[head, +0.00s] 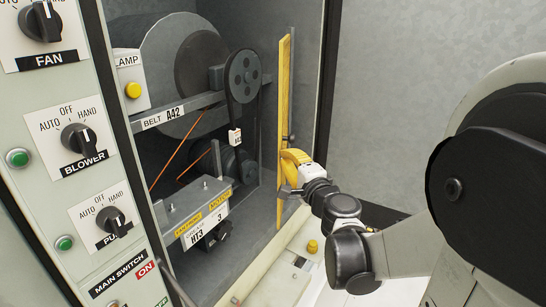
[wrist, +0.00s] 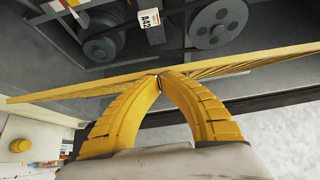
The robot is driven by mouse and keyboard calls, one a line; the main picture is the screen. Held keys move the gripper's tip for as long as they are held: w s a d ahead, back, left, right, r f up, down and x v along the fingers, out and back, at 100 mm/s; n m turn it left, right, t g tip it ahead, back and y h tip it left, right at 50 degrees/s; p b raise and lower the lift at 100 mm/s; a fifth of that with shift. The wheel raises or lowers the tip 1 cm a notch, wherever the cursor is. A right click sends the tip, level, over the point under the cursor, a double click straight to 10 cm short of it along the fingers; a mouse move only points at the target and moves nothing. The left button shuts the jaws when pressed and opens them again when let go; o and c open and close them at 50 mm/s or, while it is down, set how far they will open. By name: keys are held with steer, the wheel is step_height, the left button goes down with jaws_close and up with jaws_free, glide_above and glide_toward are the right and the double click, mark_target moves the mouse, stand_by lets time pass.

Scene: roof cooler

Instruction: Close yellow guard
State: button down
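The yellow guard (head: 284,110) stands swung out from the machine opening and shows nearly edge-on as a tall narrow panel in the head view. In the wrist view the guard (wrist: 75,83) runs across the picture as a thin yellow frame with a mesh part on the right. My gripper (head: 287,158) is at the guard's outer side, around mid-height. In the wrist view my gripper's yellow fingers (wrist: 162,76) come together at the guard's edge, with a small dark piece between the tips. The exact contact is partly hidden by the fingers.
The opening holds a belt pulley (head: 243,76), a large round housing (head: 165,60) and a grey HT3 box (head: 190,205). A control panel with knobs (head: 80,140) stands at the left. A yellow button (head: 312,246) sits low beside my arm. A plain grey wall (head: 420,60) is at the right.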

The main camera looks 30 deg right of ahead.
steer(key=w+a+m+h+b, duration=0.1)
steer(key=w+a+h, duration=0.1)
steer(key=w+a, duration=0.7)
steer(key=shift+w+m+g, duration=0.3)
steer(key=shift+w, duration=0.25)
